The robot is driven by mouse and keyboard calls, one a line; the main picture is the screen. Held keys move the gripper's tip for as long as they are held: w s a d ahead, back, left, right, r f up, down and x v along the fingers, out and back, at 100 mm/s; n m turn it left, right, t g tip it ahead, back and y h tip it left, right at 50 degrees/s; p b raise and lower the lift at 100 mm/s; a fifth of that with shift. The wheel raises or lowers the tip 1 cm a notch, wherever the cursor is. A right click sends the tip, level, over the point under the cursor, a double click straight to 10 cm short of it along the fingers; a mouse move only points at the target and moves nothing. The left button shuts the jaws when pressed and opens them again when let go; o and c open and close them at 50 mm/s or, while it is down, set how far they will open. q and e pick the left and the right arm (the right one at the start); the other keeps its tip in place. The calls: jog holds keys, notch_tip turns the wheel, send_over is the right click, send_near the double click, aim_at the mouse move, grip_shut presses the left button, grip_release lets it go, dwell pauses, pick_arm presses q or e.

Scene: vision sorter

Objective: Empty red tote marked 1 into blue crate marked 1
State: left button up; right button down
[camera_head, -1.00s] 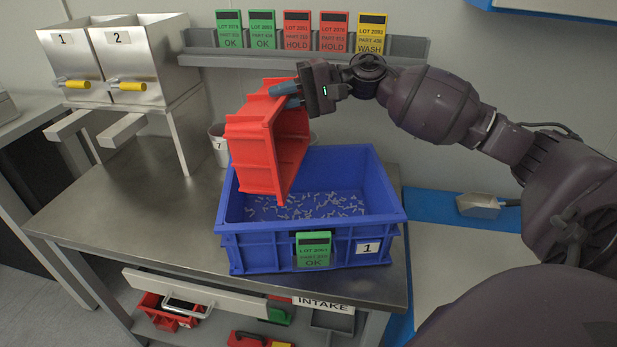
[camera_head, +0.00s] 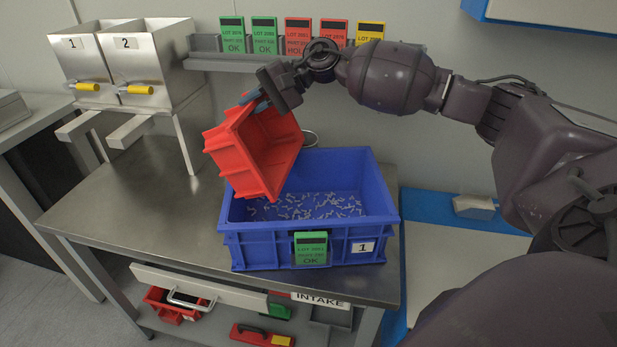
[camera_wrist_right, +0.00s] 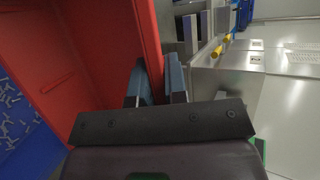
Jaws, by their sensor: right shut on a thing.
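The red tote (camera_head: 255,150) is tilted above the left part of the blue crate (camera_head: 262,243) in the head view. Its inside faces right and the visible inside looks empty. Its number is not visible. My right gripper (camera_head: 254,98) is shut on the tote's upper wall; the wrist view also shows the fingers (camera_wrist_right: 158,82) on either side of the red wall (camera_wrist_right: 100,60). The crate bears a white label 1 and a green OK card (camera_head: 311,249). Many small pale parts (camera_head: 305,206) lie scattered on its floor. My left gripper is not in view.
The crate stands on a steel table (camera_head: 130,205). Two metal hoppers (camera_head: 130,65) marked 1 and 2 with yellow handles stand at the left. A card rail (camera_head: 215,62) runs along the back wall. Red items sit on the lower shelf.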

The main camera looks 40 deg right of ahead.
aim_at(237, 110)
jog(key=shift+w+a+r, duration=0.2)
jog(key=shift+a+r, duration=0.05)
jog(key=shift+r, duration=0.2)
jog(key=shift+w+a+f+g+h, duration=0.3)
jog(key=shift+w+g+h, duration=0.1)
jog(key=shift+g+h, duration=0.1)
jog(key=shift+w+a, duration=0.2)
jog(key=shift+w+a+f+m+g+h, duration=0.1)
jog(key=shift+w+a+m+g+h, duration=0.3)
jog(key=shift+w+g, duration=0.1)
jog(key=shift+w+a+f+g+h+b, duration=0.25)
jog(key=shift+w+a+g+h+b, duration=0.2)
jog(key=shift+w+a+g+h, duration=0.25)
pick_arm(q)
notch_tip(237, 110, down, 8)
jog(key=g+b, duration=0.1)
jog(key=b, duration=0.8)
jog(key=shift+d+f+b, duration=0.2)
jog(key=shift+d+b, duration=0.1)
jog(key=shift+b, duration=0.1)
pick_arm(e)
jog(key=w+a+f+m+g+h, duration=0.2)
jog(key=w+a+f+g+h, duration=0.3)
jog(key=w+a+f, duration=0.1)
notch_tip(237, 110, down, 3)
jog(key=shift+w+r+g, duration=0.2)
jog(key=shift+w+g, duration=0.1)
jog(key=shift+w, duration=0.5)
